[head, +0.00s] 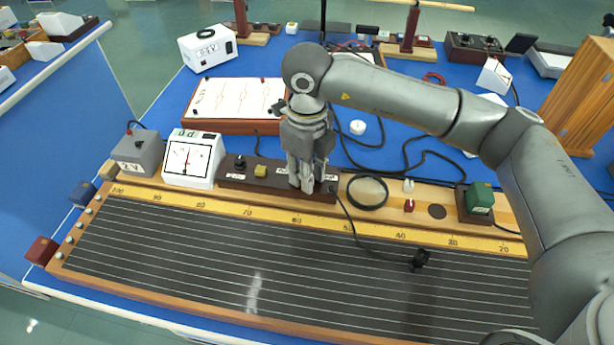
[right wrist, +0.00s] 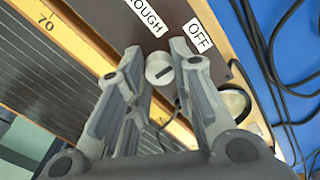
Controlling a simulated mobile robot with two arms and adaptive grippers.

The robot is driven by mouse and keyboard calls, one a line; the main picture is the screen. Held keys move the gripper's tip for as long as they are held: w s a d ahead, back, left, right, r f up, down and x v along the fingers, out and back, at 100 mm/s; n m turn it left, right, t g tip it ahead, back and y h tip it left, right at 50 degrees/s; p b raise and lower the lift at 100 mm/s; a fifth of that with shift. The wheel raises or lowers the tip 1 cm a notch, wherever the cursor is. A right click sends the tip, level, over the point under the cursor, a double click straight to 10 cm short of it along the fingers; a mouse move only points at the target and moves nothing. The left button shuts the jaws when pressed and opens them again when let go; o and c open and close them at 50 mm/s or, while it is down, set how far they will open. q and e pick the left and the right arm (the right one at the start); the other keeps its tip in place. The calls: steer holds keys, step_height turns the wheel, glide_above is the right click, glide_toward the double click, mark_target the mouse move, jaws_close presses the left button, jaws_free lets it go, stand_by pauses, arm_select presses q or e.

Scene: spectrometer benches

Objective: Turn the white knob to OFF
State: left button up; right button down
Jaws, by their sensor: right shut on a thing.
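The white knob (right wrist: 160,68) is a round cap with a short dark line across it, seen in the right wrist view. It sits on a dark brown panel (right wrist: 178,14) between the labels ROUGH (right wrist: 146,15) and OFF (right wrist: 200,35). I cannot tell exactly which label the dark line points to. My right gripper (right wrist: 160,65) has its two fingertips on either side of the knob, shut on it. In the head view my right gripper (head: 308,186) points down onto the right part of the brown panel (head: 264,183) and hides the knob. My left gripper is not in view.
On the same panel are a black knob (head: 240,162) and a yellow button (head: 261,171). A white meter (head: 193,160) and grey 2 V box (head: 138,152) stand left. A black ring (head: 367,192) and a green block (head: 480,197) lie right. Black cables run behind and beside my gripper.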

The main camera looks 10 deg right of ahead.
stand_by(0.4)
steer(key=c, duration=1.2)
jaws_free()
step_height(320, 180, up, 12)
